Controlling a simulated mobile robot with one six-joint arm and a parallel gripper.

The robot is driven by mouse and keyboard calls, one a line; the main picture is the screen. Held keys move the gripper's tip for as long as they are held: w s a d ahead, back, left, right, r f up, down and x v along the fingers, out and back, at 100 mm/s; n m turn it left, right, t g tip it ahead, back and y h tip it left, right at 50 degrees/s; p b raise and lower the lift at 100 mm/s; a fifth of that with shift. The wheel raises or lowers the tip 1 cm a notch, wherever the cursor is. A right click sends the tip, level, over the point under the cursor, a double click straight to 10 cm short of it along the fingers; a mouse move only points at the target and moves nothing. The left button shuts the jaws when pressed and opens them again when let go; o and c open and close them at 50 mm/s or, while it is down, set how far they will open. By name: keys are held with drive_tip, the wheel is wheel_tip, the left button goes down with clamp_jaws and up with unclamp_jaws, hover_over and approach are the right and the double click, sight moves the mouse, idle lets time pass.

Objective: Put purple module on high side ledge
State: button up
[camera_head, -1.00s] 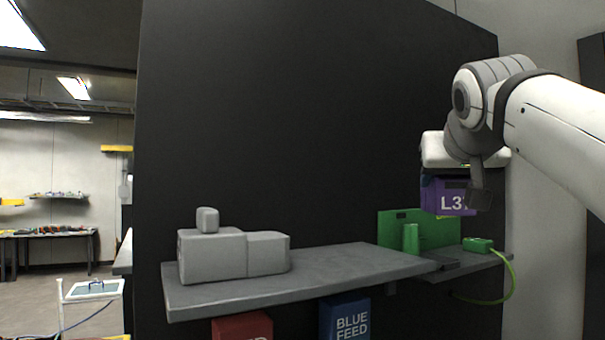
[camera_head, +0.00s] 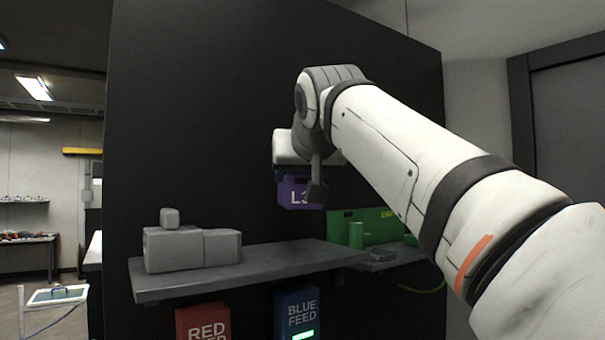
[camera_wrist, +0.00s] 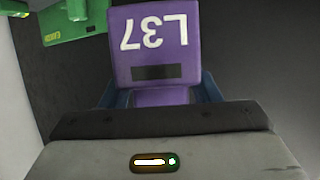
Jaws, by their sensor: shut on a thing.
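The purple module (camera_head: 296,194) is held in the air in front of the dark wall panel, above the right part of the grey ledge (camera_head: 290,258). In the wrist view the purple module (camera_wrist: 155,40) shows its "L37" label upside down and a dark slot. My gripper (camera_wrist: 155,97) is shut on it, with blue fingers at both sides. In the head view my wrist hides part of the module and most of the gripper. The ledge's right half is bare; a clear gap lies between it and the module.
Grey blocks (camera_head: 190,250) stand on the ledge's left half. A green board (camera_head: 385,225) with a green cylinder stands at the ledge's right end, and a green cable hangs there. A red feed box (camera_head: 203,322) and a blue feed box (camera_head: 297,312) sit below the ledge.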

drive_tip(key=shift+w+a+f, duration=0.1)
drive_tip(key=shift+w+a, duration=0.05)
drive_tip(key=shift+a, duration=0.2)
drive_tip(key=shift+w+a+f, duration=0.1)
drive_tip(key=shift+w+f, duration=0.05)
drive_tip(key=shift+w, duration=0.1)
drive_tip(key=shift+w+f, duration=0.15)
drive_tip(key=shift+d+f, duration=0.15)
drive_tip(key=shift+d, duration=0.15)
drive_tip(key=shift+s+f+b, duration=0.25)
drive_tip(key=shift+s+b, duration=0.05)
drive_tip(key=shift+b, duration=0.1)
wheel_tip(320, 180, down, 6)
drive_tip(key=b, duration=0.4)
drive_tip(key=shift+w+a+r+b, duration=0.1)
drive_tip(key=shift+r+b, duration=0.1)
drive_tip(key=shift+b, duration=0.15)
drive_tip(key=shift+f+b, duration=0.5)
drive_tip(key=shift+f, duration=0.05)
drive_tip(key=o, duration=1.3)
